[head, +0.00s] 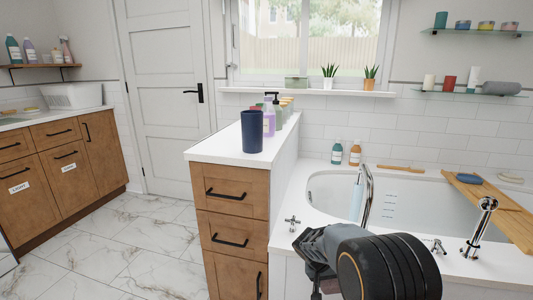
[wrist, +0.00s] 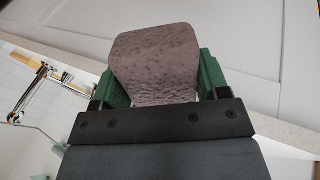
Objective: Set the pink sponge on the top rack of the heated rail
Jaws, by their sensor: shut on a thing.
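A dull pinkish, pitted block, the pink sponge (wrist: 155,60), is held between the green fingers of my gripper (wrist: 160,85) in the wrist view. The fingers press on its left and right sides, and it sticks out beyond them. In the head view my arm is at the lower right, in front of the bathtub; the fingertips and sponge are hidden there. I do not see the heated rail or its top rack in either view.
A wooden drawer cabinet (head: 236,215) carries a dark blue cup (head: 252,132) and several bottles. The bathtub (head: 420,205) has a wooden tray (head: 497,210) across it. A closed white door (head: 165,95) stands behind. Marble floor (head: 130,235) is free at left.

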